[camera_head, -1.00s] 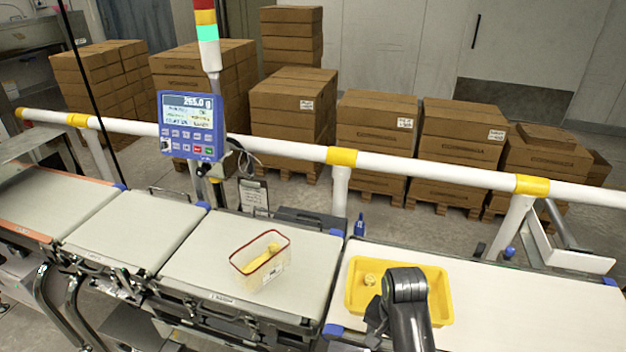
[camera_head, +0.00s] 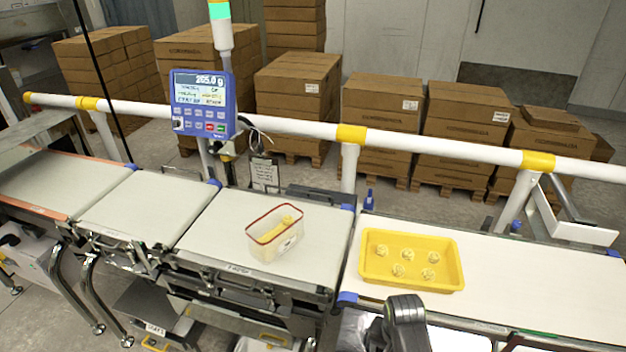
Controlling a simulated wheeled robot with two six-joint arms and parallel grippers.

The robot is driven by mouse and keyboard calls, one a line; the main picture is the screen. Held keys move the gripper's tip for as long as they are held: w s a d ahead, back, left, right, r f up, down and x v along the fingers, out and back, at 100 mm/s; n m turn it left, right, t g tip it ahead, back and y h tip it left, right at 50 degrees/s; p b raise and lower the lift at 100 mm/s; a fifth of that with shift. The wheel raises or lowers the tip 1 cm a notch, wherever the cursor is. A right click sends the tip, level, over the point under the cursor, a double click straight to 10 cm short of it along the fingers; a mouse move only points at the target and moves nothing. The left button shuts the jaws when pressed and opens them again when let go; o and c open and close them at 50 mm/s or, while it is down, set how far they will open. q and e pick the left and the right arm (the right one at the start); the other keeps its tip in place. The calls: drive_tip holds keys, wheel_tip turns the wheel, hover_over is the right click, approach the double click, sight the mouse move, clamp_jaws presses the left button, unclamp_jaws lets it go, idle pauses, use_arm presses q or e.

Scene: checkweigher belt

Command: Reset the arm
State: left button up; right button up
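One dark arm of mine, which I take to be the right, shows at the bottom edge, just in front of the right-hand belt. Its gripper (camera_head: 376,334) is only partly visible as a dark shape beside the arm link; its fingers are hidden, and nothing held can be seen. It is apart from the yellow tray (camera_head: 372,280), which lies on the right-hand belt with several pale yellow pieces (camera_head: 398,270) in it. A clear tub (camera_head: 276,245) with a red rim stands on the weighing belt, holding some yellow pieces. My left gripper is not in view.
A blue weight display (camera_head: 204,104) on a post stands behind the weighing belt (camera_head: 215,240). A white rail (camera_head: 270,124) with yellow bands runs behind the belts. Stacked cartons (camera_head: 380,105) stand beyond it. The right-hand belt (camera_head: 540,280) is clear right of the tray.

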drive_tip(key=s+d+f+n+b, duration=0.15)
drive_tip(key=s+f, duration=0.25)
drive_tip(key=f, duration=0.6)
drive_tip(key=s+d+f+n+b, duration=0.15)
drive_tip(key=s+f, duration=0.25)
drive_tip(key=f, duration=0.5)
drive_tip(key=s+d+f+n+b, duration=0.1)
drive_tip(key=s+d+f+b, duration=0.1)
drive_tip(key=s+f, duration=0.5)
drive_tip(key=s+d+f+b, duration=0.2)
drive_tip(key=s+d+f, duration=0.2)
drive_tip(key=s+f, duration=0.3)
drive_tip(key=s+d+f+n+t+b, duration=0.1)
drive_tip(key=s+d+f+b, duration=0.2)
drive_tip(key=s+f, duration=0.4)
drive_tip(key=s, duration=0.8)
drive_tip(key=shift+s+d+f+n+h, duration=0.2)
drive_tip(key=shift+d+n+h, duration=0.1)
drive_tip(key=shift+h, duration=0.1)
